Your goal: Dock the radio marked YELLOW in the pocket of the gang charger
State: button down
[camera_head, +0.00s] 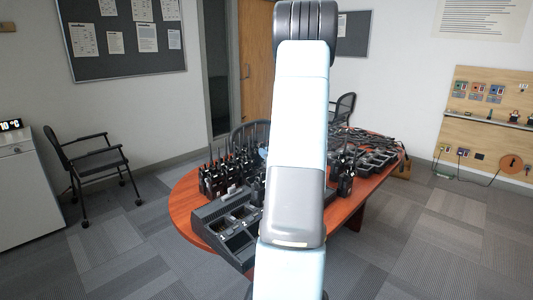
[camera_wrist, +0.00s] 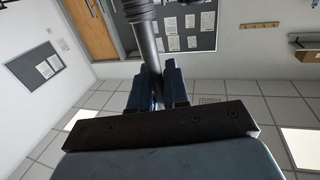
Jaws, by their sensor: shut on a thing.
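The gang charger (camera_head: 209,223) is a dark grey block with several pockets at the near left of the table. Its right part is hidden behind my arm. Several black radios (camera_head: 222,178) with upright antennas stand close together behind it, some with orange-red marks. Another black radio (camera_head: 345,172) shows just right of my arm. I cannot make out a YELLOW mark on any of them. The head view hides my gripper.
The reddish wooden table (camera_head: 185,195) also carries dark trays and clutter (camera_head: 375,158) at the right back. A black chair (camera_head: 95,162) stands at the left, beside a grey cabinet (camera_head: 25,195). A wooden pegboard (camera_head: 490,105) is at the right. The carpet in front is clear.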

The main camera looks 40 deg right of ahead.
jog(key=shift+f, duration=0.7)
jog(key=c, duration=1)
grip_release()
jog(key=shift+c, duration=0.2)
jog(key=s+a, duration=0.2)
jog(key=s, duration=1.1)
jog(key=shift+s+a, duration=0.2)
jog(key=shift+s, duration=0.1)
